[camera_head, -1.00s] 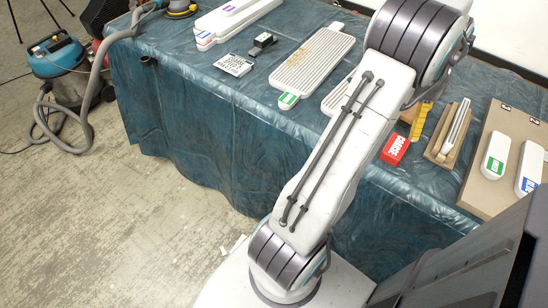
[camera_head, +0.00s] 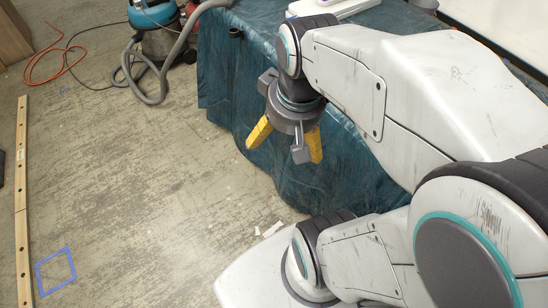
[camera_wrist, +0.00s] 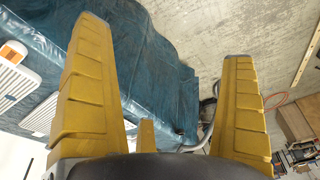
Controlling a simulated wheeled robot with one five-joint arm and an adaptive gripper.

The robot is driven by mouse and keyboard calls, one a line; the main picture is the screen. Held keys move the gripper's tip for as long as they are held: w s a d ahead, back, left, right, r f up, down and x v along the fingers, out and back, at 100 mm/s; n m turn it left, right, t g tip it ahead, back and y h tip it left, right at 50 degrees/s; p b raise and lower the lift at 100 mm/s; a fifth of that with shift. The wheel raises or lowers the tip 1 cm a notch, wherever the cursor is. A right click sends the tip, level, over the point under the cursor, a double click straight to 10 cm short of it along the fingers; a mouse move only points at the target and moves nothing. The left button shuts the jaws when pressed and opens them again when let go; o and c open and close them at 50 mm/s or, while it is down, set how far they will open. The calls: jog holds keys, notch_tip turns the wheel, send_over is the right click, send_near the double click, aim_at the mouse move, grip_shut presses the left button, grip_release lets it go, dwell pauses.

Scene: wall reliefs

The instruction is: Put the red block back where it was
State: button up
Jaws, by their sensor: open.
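The red block shows in neither current view. My gripper (camera_head: 286,142) hangs in front of the cloth-covered table's near side, with its yellow fingers pointing down. In the wrist view my gripper's fingers (camera_wrist: 165,50) are spread wide with nothing between them. The blue-green cloth of the table (camera_head: 235,85) also shows behind the fingers in the wrist view (camera_wrist: 150,75). Most of the table top is hidden behind my arm or out of frame.
A blue shop vacuum (camera_head: 158,35) with a grey hose stands on the floor left of the table. A white object (camera_head: 330,8) lies at the table's far end. White ribbed panels (camera_wrist: 12,80) lie on the cloth in the wrist view. The concrete floor at left is mostly clear.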

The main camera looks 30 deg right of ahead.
jog(key=s+a, duration=0.1)
jog(key=s+a+f+n, duration=0.1)
jog(key=a, duration=0.1)
jog(key=s+a+n, duration=0.1)
jog(key=a, duration=0.1)
jog(key=shift+s+f+y, duration=0.1)
jog(key=shift+f+y, duration=0.05)
jog(key=shift+y, duration=0.15)
